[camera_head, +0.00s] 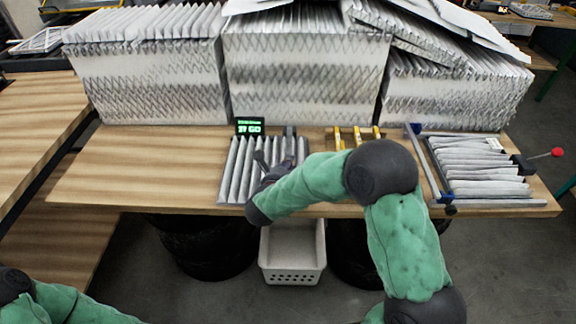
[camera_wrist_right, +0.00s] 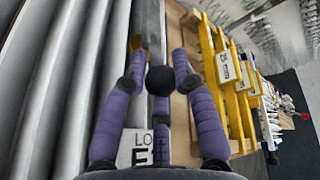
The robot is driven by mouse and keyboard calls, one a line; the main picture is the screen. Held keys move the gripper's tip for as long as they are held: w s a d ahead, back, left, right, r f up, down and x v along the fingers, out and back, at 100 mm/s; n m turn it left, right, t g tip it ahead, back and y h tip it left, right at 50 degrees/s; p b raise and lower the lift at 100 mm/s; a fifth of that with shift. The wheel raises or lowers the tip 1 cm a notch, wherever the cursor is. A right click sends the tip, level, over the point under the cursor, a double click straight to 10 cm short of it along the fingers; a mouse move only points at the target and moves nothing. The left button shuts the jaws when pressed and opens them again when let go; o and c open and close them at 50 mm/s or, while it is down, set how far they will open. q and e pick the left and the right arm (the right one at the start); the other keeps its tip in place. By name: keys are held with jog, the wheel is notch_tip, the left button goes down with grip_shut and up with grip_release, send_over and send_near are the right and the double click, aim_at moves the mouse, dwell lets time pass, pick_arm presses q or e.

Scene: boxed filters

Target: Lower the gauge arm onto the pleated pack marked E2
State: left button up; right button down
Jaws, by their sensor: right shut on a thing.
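A grey pleated pack (camera_head: 238,170) lies on the wooden table beside a small display with green characters. It fills the left of the right wrist view (camera_wrist_right: 45,85). A white label (camera_wrist_right: 135,148) reading "LO" and part of an "E" shows there; the rest is cut off by my finger. My right gripper (camera_head: 262,178) is over the pack. In the wrist view its purple fingers (camera_wrist_right: 160,78) are shut on a black ball knob (camera_wrist_right: 161,80), which I take as the gauge arm's. A grey bar (camera_wrist_right: 150,28) runs beyond it. My left gripper is out of view.
The green-lit display (camera_head: 249,126) stands behind the pack. Several yellow labelled pieces (camera_wrist_right: 228,70) are close on the right. A second pleated pack (camera_head: 485,170) sits in a blue-ended frame at right. Tall pleated stacks (camera_head: 305,75) line the back. A white basket (camera_head: 292,275) is below the front edge.

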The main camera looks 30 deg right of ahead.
jog(key=shift+w+d+r+n+g+y+p, duration=0.1)
jog(key=shift+w+d+r+g+y+p, duration=0.2)
jog(key=shift+r+p, duration=1.2)
jog(key=shift+w+a+r+n+g+y+p, duration=0.25)
jog(key=shift+r+g+p, duration=0.4)
jog(key=shift+p, duration=1.65)
jog(key=shift+w+d+r+m+g+y+p, duration=0.1)
jog(key=shift+d+r+g+y+p, duration=0.2)
jog(key=shift+r+p, duration=1.25)
jog(key=shift+w+f+y+p, duration=0.15)
jog(key=shift+f+y+p, duration=0.1)
jog(key=shift+p, duration=0.65)
jog(key=c, duration=1.3)
grip_release()
jog(key=v, duration=1.2)
jog(key=shift+w, duration=0.1)
